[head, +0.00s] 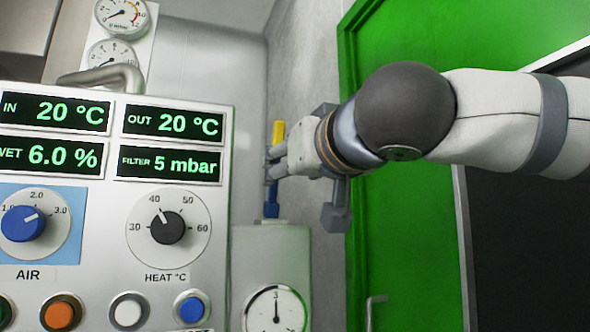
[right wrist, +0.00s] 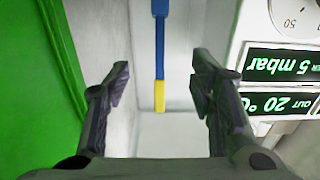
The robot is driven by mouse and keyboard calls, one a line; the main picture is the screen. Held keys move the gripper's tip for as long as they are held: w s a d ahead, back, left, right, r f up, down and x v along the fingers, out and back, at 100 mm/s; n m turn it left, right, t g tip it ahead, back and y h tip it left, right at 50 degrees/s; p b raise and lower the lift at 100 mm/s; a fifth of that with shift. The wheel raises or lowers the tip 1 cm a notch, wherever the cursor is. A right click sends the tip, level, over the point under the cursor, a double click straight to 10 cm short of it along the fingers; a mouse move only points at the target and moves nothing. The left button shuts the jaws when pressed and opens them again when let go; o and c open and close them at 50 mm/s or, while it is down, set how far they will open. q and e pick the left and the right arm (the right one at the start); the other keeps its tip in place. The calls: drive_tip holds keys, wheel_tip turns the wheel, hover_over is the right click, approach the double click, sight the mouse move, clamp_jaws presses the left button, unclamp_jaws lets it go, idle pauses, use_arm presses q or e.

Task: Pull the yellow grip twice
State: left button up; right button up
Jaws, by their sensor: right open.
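The yellow grip (head: 278,132) is the upper end of a narrow upright blue bar (head: 271,208) near the grey wall, right of the control panel. In the right wrist view, which is upside down, the yellow grip (right wrist: 160,97) hangs below the blue bar (right wrist: 160,45). My right gripper (head: 274,160) reaches in from the right and overlaps the bar just below the yellow grip in the head view. In its wrist view the right gripper (right wrist: 160,72) is open, with a finger on each side of the bar and clear gaps between. My left gripper is in neither view.
The control panel (head: 112,190) with displays, knobs and buttons stands close left of the right gripper. A round gauge (head: 275,312) sits below the bar. A green door (head: 400,245) is behind my right arm. Two more gauges are at top left.

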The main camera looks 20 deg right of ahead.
drive_tip(key=s, duration=0.8)
drive_tip(key=shift+s+d, duration=0.2)
drive_tip(key=shift+s, duration=0.2)
